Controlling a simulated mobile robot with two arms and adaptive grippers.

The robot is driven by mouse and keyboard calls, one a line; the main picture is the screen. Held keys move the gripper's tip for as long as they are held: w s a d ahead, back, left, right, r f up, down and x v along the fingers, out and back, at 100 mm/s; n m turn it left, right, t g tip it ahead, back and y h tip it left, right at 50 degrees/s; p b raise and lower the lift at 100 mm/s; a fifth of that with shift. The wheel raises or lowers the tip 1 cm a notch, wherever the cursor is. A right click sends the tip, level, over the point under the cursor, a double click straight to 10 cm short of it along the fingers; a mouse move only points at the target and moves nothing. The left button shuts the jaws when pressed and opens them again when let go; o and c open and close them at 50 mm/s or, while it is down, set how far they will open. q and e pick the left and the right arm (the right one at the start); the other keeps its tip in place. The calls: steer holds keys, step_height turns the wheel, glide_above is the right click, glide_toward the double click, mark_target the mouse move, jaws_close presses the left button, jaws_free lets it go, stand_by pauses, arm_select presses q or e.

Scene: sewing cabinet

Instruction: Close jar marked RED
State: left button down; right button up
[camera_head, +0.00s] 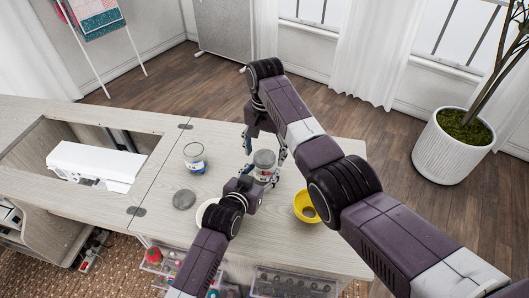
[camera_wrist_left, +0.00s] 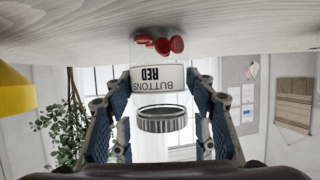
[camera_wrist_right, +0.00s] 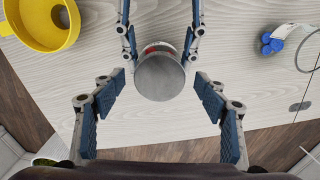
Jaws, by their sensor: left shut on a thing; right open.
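The jar marked RED (camera_wrist_left: 150,80) stands upright on the table and appears upside down in the left wrist view, with red buttons (camera_wrist_left: 160,45) inside. My left gripper (camera_head: 268,172) is shut on the jar, a finger on each side. A grey ridged lid (camera_wrist_left: 162,122) is at the jar's mouth; whether it is fully seated I cannot tell. From above, the lid (camera_wrist_right: 160,77) covers the jar in the right wrist view. My right gripper (camera_wrist_right: 160,95) is open above it, its fingers apart on both sides and not touching it.
A second jar (camera_head: 195,157) with blue buttons (camera_wrist_right: 270,42) stands to the left. A loose grey lid (camera_head: 184,199) lies in front of it. A yellow funnel-like bowl (camera_head: 305,206) stands to the right. A white sewing machine (camera_head: 95,165) sits in the cabinet's opening.

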step_height(320, 180, up, 12)
stand_by(0.5)
arm_select(q)
steer(key=c, duration=0.8)
jaws_free()
steer(key=v, duration=1.2)
steer(key=shift+f, duration=0.1)
